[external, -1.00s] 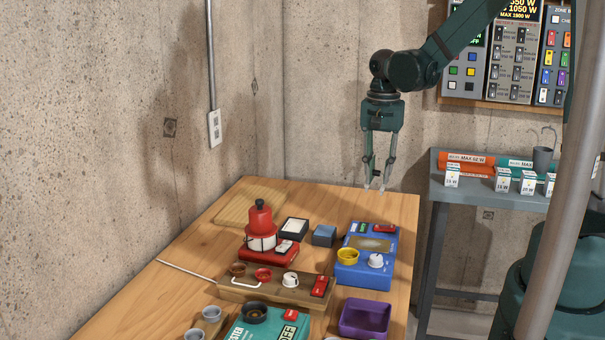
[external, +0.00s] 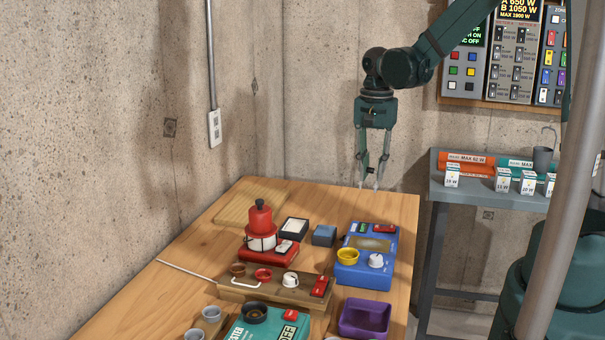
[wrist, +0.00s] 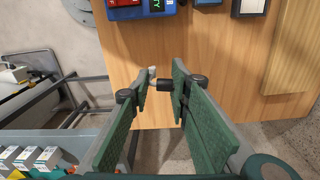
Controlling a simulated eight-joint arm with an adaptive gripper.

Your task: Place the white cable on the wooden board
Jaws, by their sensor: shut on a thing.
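My gripper (external: 369,186) hangs fingers down above the far right part of the table. In the wrist view, my gripper (wrist: 163,84) holds a small dark piece (wrist: 164,85) between its fingertips. A pale bit (wrist: 152,71) shows beside it; I cannot tell whether these belong to the white cable. A thin white cable-like strand (external: 185,270) lies at the table's left edge and reaches a brown wooden stand. The pale wooden board (external: 240,207) lies flat and bare at the table's far left corner. It also shows in the wrist view (wrist: 290,65).
A red device (external: 260,228), a blue box (external: 365,270), a blue block (external: 324,235), a black-and-white tray (external: 294,228), the brown stand (external: 262,297) and a purple tray (external: 364,318) crowd the table's middle and front. A grey shelf (external: 480,195) stands right. The far right tabletop is clear.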

